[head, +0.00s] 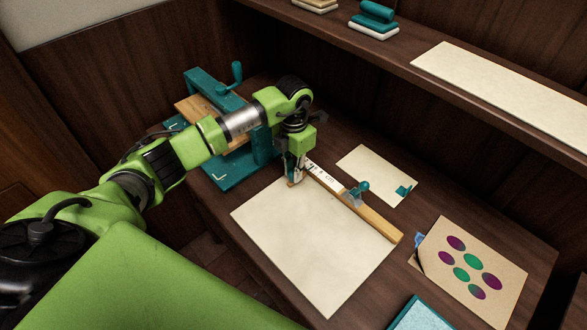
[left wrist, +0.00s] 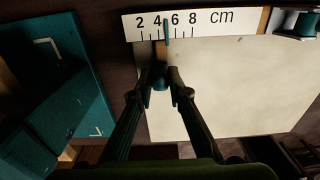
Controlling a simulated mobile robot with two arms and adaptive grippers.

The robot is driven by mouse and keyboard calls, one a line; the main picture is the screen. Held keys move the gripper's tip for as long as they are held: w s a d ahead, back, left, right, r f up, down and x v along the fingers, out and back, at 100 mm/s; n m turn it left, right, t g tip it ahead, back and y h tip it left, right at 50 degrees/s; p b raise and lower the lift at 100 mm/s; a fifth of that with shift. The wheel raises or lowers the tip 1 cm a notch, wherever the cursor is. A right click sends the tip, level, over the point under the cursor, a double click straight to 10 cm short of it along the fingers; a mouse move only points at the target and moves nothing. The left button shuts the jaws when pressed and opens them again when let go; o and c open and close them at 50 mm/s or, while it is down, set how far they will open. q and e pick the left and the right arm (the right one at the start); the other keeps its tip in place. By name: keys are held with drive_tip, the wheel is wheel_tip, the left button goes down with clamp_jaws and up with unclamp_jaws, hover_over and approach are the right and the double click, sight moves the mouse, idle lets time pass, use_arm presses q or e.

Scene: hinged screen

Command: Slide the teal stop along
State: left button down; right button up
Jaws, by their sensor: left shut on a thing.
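A wooden rule (head: 382,223) with a white centimetre scale (left wrist: 215,20) lies along the edge of a large cream sheet (head: 310,245). The teal stop (left wrist: 166,31) shows in the left wrist view as a thin upright pointer over the scale, between the 4 and the 6. My left gripper (left wrist: 160,80) is shut on the stop's lower part at the near side of the scale. In the head view my left gripper (head: 294,180) is at the rule's far left end and mostly hides the stop. My right gripper is not in view.
A teal clamp with a knob (head: 362,187) sits farther along the rule. A teal press (head: 225,177) stands left of my gripper. A small cream card (head: 378,172) and a card with coloured dots (head: 473,268) lie to the right. A shelf (head: 395,48) runs behind.

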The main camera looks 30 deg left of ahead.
use_arm(q)
drive_tip(key=shift+w+a+r+b, duration=0.2)
drive_tip(key=shift+w+a, duration=0.1)
drive_tip(key=shift+a, duration=0.1)
drive_tip(key=shift+w+a+r+b, duration=0.15)
drive_tip(key=shift+w+a+b, duration=0.1)
drive_tip(key=shift+a, duration=0.15)
drive_tip(key=c, duration=1.8)
unclamp_jaws()
drive_tip(key=shift+c, duration=0.2)
drive_tip(key=shift+s, duration=0.2)
